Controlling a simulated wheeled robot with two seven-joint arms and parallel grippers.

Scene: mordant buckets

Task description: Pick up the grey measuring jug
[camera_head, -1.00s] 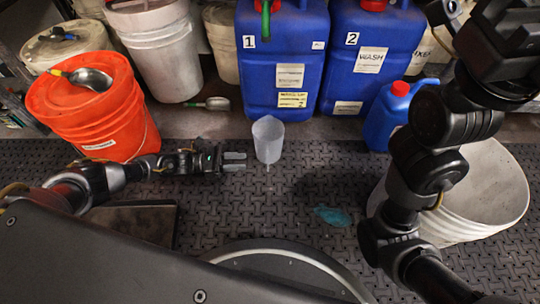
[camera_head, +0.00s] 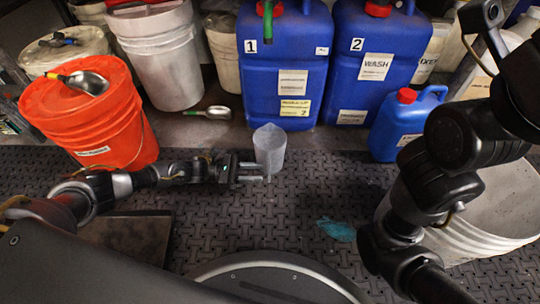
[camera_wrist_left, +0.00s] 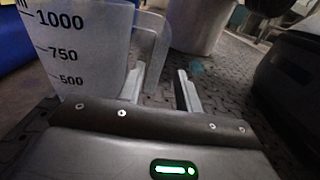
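The grey measuring jug (camera_head: 269,143) is translucent and stands upright on the dark textured floor mat, in front of the blue containers. My left gripper (camera_head: 253,173) is low at the jug's near side, its fingers reaching in front of the jug's lower part. In the left wrist view the jug (camera_wrist_left: 82,45) fills the upper left, with marks 500, 750 and 1000, and its handle (camera_wrist_left: 158,42) points right. The left gripper's fingers (camera_wrist_left: 162,88) are apart there, close to the handle. I cannot tell whether the handle is between them. My right arm shows at the right, its fingertips out of view.
Blue containers 1 (camera_head: 284,60) and 2 (camera_head: 370,60) stand behind the jug, a smaller blue jerrycan (camera_head: 402,125) to the right. An orange bucket (camera_head: 95,115) stands left, a white bucket (camera_head: 505,205) right. A teal cloth (camera_head: 337,230) lies on the mat (camera_head: 300,205).

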